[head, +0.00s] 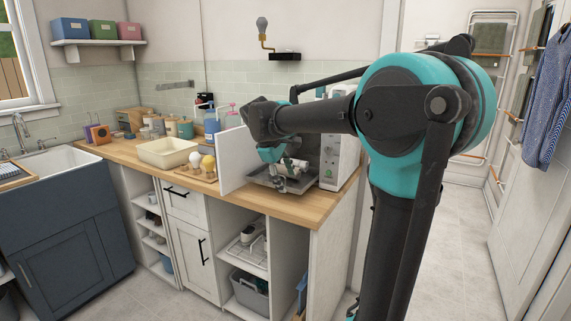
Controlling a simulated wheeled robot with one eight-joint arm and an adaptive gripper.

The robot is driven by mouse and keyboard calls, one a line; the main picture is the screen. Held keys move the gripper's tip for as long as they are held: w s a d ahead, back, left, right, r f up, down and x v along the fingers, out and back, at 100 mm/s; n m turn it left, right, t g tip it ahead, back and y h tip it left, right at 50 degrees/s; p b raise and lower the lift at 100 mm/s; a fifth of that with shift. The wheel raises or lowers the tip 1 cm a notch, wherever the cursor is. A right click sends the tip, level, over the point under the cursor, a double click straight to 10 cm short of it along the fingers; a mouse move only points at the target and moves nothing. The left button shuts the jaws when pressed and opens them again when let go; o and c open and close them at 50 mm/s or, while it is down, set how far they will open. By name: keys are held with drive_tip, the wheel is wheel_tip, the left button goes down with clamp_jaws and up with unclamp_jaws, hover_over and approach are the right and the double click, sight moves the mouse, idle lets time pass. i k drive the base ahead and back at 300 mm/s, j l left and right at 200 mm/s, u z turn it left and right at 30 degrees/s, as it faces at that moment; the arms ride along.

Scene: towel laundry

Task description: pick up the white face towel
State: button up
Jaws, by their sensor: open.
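My gripper (284,183) reaches down over a grey metal tray (262,182) on the wooden counter. It is open, but small in the picture, and its fingers are hard to separate from what lies around them. A small pale thing (299,165) shows beside the gripper at the tray; I cannot tell whether it is the white face towel. I cannot make out the white face towel clearly anywhere, and my arm covers part of the area behind the tray.
A cream basin (167,152) and small bulbs (207,163) sit farther left. Open shelves below hold a grey bin (248,290).

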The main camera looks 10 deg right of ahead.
sight(303, 165)
drive_tip(key=i+j, duration=0.4)
drive_tip(key=i+z, duration=0.15)
drive_tip(key=i, duration=0.3)
drive_tip(key=i+l, duration=0.15)
drive_tip(key=l, duration=0.2)
